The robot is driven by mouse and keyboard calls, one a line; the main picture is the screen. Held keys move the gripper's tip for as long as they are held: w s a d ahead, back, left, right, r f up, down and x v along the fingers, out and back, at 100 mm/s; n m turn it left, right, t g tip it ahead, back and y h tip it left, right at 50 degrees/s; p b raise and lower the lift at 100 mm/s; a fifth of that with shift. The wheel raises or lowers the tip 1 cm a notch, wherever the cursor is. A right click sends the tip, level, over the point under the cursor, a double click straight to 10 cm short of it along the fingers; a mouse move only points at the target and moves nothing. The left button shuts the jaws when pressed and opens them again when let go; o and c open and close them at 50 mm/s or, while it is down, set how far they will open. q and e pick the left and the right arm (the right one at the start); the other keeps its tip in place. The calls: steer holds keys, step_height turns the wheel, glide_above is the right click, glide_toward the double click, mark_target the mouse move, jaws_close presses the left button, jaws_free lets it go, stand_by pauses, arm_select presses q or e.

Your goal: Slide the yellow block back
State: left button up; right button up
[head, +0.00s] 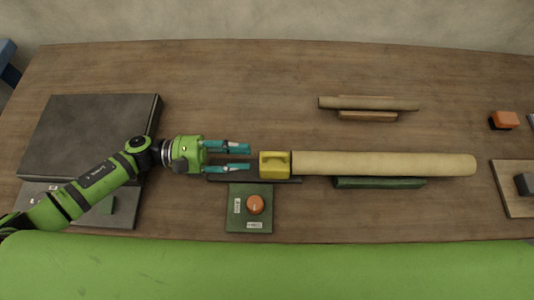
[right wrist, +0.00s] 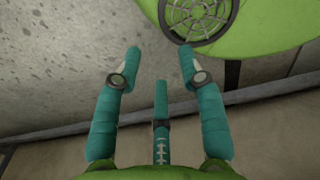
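The yellow block (head: 275,164) sits on a dark rail (head: 292,180) near the middle of the table in the head view. Its right side is against or very close to the left end of a long beige roll (head: 384,163). My left gripper (head: 248,157) is just left of the block with its teal fingers apart and pointing right at it; a small gap shows between fingertips and block. My right gripper (right wrist: 160,62) shows only in the right wrist view, fingers spread and empty, away from the block.
A green box with an orange knob (head: 255,205) stands in front of the rail. A green support (head: 379,183) lies by the long roll. A thinner roll (head: 368,103) rests farther back. A dark slab (head: 90,135) is at left, an orange-topped block (head: 504,120) at right.

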mark_target(267, 153)
arm_select(q)
steer(key=d, duration=0.1)
steer(key=d+p, duration=0.1)
steer(key=d, duration=0.1)
steer(key=d+p, duration=0.1)
steer(key=d, duration=0.1)
steer(key=shift+d+r, duration=0.1)
steer(key=shift+r, duration=0.15)
steer(key=shift+d+f+p, duration=0.1)
steer(key=shift+d+p, duration=0.2)
steer(key=shift+d, duration=0.25)
steer(key=shift+f, duration=0.1)
arm_select(e)
steer(key=w+r, duration=0.2)
steer(key=r, duration=0.1)
steer(key=shift+w+a, duration=0.1)
arm_select(q)
steer(key=shift+w, duration=0.1)
jaws_close()
arm_select(e)
steer(key=shift+s, duration=0.2)
